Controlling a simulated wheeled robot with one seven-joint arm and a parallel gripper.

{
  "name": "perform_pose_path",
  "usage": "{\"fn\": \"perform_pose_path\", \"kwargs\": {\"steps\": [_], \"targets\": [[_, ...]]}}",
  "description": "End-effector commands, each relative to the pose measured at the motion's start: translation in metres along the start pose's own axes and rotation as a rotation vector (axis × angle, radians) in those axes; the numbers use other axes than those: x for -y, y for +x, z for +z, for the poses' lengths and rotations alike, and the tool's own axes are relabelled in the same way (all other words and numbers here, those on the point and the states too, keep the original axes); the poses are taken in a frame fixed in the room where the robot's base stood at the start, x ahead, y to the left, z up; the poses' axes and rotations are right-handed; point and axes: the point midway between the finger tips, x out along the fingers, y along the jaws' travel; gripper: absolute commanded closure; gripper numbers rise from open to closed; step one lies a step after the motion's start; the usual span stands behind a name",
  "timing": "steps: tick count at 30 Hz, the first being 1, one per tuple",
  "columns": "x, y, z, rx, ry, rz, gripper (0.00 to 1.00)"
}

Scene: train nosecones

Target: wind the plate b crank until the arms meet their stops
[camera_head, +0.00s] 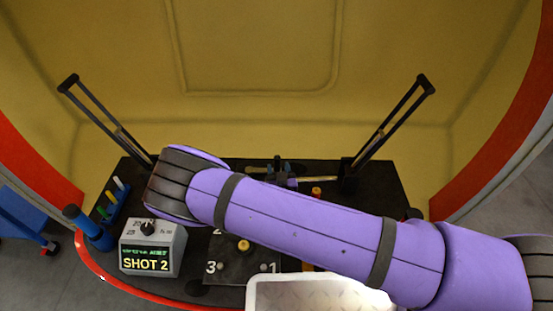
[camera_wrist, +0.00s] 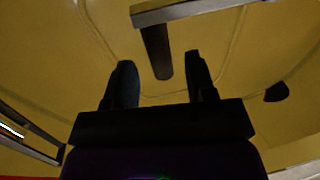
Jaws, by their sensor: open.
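In the wrist view, my gripper (camera_wrist: 159,62) is open, with one dark finger on each side. A dark cylindrical handle (camera_wrist: 156,50) hangs from a grey metal bar (camera_wrist: 195,11) and shows between the fingers; it looks like a crank grip. I cannot tell whether the fingers touch it. In the head view, a black left arm (camera_head: 101,113) and a black right arm (camera_head: 392,123) slant up and outward from the bench. Their stops cannot be made out. My own purple arm hides the bench's middle and most of my gripper there.
The black bench (camera_head: 395,189) stands inside a yellow shell (camera_head: 260,45). A grey box reading SHOT 2 (camera_head: 152,247), a dial plate with a yellow knob (camera_head: 243,246) and coloured pegs in a blue rack (camera_head: 110,205) sit at left and front. A white tray (camera_head: 320,293) is at the front edge.

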Motion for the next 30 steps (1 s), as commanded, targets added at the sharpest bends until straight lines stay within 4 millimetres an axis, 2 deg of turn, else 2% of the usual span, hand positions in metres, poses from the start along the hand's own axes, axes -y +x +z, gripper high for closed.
{"fn": "perform_pose_path", "kwargs": {"steps": [3, 9, 14, 22, 28, 29, 30], "targets": [[0.000, 0.021, 0.001, 0.000, 0.000, -0.001, 0.49], [-0.001, 0.044, 0.001, 0.001, 0.000, 0.001, 0.49], [0.000, 0.051, 0.000, 0.001, 0.000, 0.000, 0.49], [0.000, 0.052, 0.000, 0.002, 0.000, 0.000, 0.49], [0.000, 0.052, 0.001, 0.002, 0.000, 0.000, 0.95], [0.000, 0.052, 0.001, 0.002, 0.000, 0.000, 1.00], [0.000, 0.052, 0.001, 0.002, 0.000, 0.000, 1.00]]}}
